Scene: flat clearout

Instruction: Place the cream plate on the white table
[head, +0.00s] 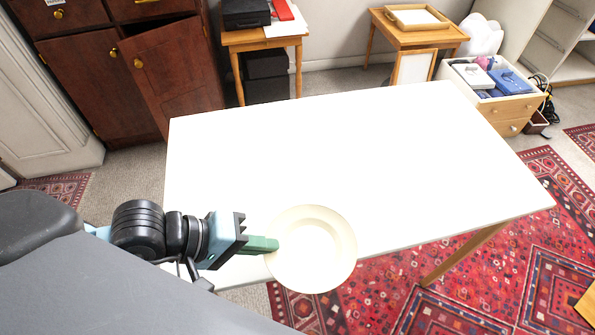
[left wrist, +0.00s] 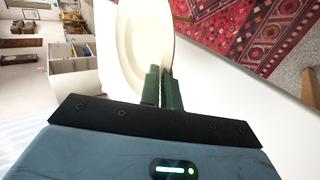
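The cream plate (head: 338,262) is at the near edge of the white table (head: 340,150), partly reaching past that edge in the head view. My left gripper (head: 272,244) has its green fingers at the plate's left rim. In the left wrist view the plate (left wrist: 128,45) stands in front of the fingers (left wrist: 162,85), which are close together with the rim between them. The head view does not show whether the plate touches the table or is held above it. My right gripper is not in either view.
The tabletop is bare apart from the plate. A dark wooden cabinet (head: 95,75) with a door ajar stands at the back left. A small side table (head: 262,38) and a drawer box with items (head: 515,107) stand behind. A red patterned rug (head: 480,270) lies at the right.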

